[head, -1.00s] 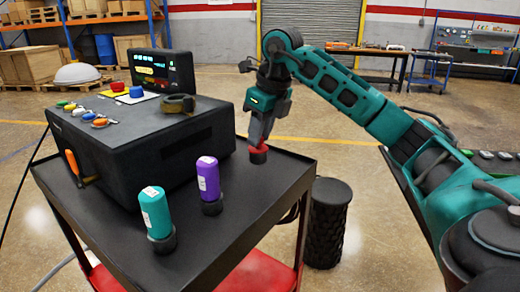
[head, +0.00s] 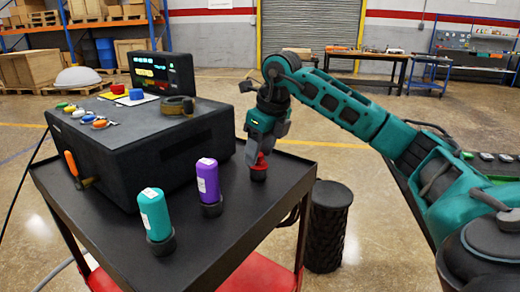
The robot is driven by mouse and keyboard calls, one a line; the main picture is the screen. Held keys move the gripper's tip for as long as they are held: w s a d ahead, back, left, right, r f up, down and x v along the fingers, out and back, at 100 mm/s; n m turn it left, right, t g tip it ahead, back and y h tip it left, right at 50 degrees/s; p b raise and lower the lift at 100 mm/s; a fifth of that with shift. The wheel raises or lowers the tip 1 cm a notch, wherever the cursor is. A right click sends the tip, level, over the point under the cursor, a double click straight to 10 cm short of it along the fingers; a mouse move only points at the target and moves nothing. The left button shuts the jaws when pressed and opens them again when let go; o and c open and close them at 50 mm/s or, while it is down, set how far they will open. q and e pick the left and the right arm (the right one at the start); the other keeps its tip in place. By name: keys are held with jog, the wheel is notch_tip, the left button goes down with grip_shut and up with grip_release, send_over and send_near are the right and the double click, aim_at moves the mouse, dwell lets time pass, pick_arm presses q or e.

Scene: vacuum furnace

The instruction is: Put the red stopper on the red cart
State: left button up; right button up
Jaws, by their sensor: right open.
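The red stopper (head: 260,162) stands upright in a small dark round holder (head: 258,175) on the black top of the red cart (head: 218,245), near the back right edge. My right gripper (head: 252,157) is open, right beside the stopper on its left and upper side. Its fingers point down, and I cannot tell whether one still touches the stopper. The cart's red lower shelf (head: 262,272) shows below the top. My left gripper is not in view.
A teal bottle (head: 154,212) and a purple bottle (head: 207,180) stand in dark holders on the cart top. A black box-shaped unit (head: 150,145) fills the left of the cart. A black ribbed cylinder (head: 328,228) stands on the floor to the right.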

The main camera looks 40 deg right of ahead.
jog(key=shift+r, duration=0.1)
jog(key=shift+r, duration=0.35)
jog(key=p+v, duration=0.1)
jog(key=v, duration=1)
jog(key=shift+r+p, duration=0.15)
jog(key=shift+p, duration=0.15)
jog(key=shift+s+a, duration=0.1)
